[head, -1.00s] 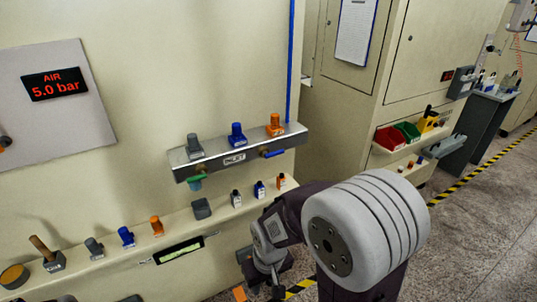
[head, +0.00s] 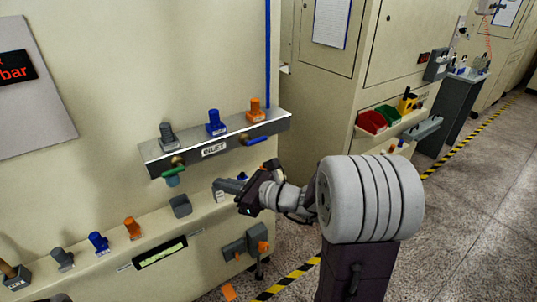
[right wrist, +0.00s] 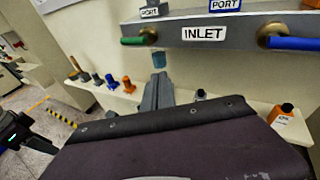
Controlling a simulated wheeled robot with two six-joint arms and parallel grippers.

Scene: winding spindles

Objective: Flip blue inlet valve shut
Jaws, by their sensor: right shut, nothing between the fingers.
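The blue inlet valve lever (head: 257,140) is on the front of the metal inlet rail (head: 156,152), at its right part, and points right along the rail. It also shows in the right wrist view (right wrist: 296,44), at the right edge. A green lever (head: 174,171) is on the rail's left part and points left from its brass pivot in the right wrist view (right wrist: 133,41). My right gripper (head: 217,184) is shut and empty, below the rail and left of and below the blue lever, not touching it. Its fingers show in the right wrist view (right wrist: 157,92).
Grey, blue and orange port fittings stand on the rail. The ledge (head: 85,262) below holds several small fittings close to my right gripper. A grey block (head: 180,206) is left of it. Red (head: 372,121) and green bins are on a shelf to the right.

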